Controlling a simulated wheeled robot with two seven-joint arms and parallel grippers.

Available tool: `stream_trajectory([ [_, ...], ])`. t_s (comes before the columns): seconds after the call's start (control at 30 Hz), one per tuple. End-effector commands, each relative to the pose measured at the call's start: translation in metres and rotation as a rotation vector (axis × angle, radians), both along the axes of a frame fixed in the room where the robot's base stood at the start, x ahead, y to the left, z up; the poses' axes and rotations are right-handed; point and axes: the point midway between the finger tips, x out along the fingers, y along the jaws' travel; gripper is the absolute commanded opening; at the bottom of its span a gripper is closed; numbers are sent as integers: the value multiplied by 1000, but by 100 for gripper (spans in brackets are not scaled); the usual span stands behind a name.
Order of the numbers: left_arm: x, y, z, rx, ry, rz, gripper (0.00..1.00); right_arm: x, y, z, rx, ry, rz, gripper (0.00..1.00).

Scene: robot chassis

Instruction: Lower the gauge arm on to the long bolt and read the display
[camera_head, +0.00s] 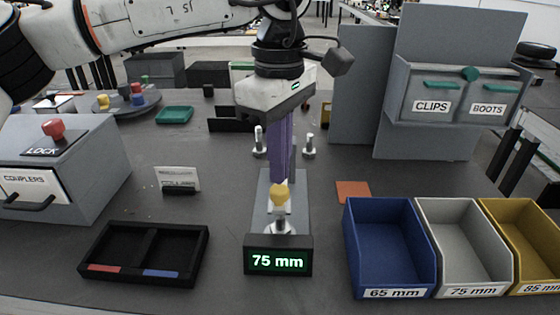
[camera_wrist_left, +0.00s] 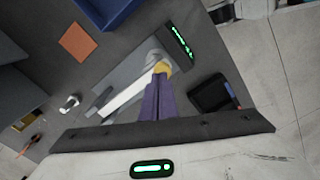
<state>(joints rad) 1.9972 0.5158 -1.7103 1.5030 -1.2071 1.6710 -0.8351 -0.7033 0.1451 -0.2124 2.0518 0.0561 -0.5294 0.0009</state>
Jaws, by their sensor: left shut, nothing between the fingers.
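The gauge's black display box (camera_head: 279,241) faces me and reads "75 mm" in green. Its lit face also shows in the left wrist view (camera_wrist_left: 179,42). Behind it lies the grey gauge base (camera_head: 263,190). A yellow knob (camera_head: 280,192) sits above a silver bolt-like part (camera_head: 281,227) just behind the display; the contact between them is hard to make out. My left gripper (camera_head: 281,178) is shut and empty, its purple fingers pointing down with tips at the yellow knob, which also shows in the wrist view (camera_wrist_left: 162,66). The fingers hide much of the gauge arm.
Two bolts (camera_head: 259,141) (camera_head: 308,147) stand behind the gauge. Blue "65 mm" (camera_head: 388,270), grey "75 mm" (camera_head: 462,265) and yellow "85 mm" (camera_head: 520,255) bins stand right. A black divided tray (camera_head: 146,236) lies left, near the COUPLERS box (camera_head: 60,160).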

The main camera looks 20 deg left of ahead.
Motion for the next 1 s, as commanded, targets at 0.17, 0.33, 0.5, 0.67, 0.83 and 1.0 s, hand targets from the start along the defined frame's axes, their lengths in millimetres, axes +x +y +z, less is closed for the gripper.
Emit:
stream_trajectory([
  [0.17, 0, 0, 24, 0, -1, 0, 0, -1, -1, 16, -7, 3, 0, 33],
  [0.33, 0, 0, 41, -1, -1, 1, 0, 1, 0, 27, -8, 5, -3, 33],
  [0.5, 0, 0, 56, -1, 1, 1, 0, 2, 1, 37, -12, 6, -4, 33],
  [0.67, 0, 0, 57, -1, 0, 1, 0, 3, 2, 37, -11, 3, -4, 33],
  [0.83, 0, 0, 57, 0, 0, 0, 0, 2, 2, 36, -11, 6, -4, 33],
  [1.0, 0, 0, 59, 0, 0, 0, 0, 2, 2, 38, -10, 6, -4, 33],
])
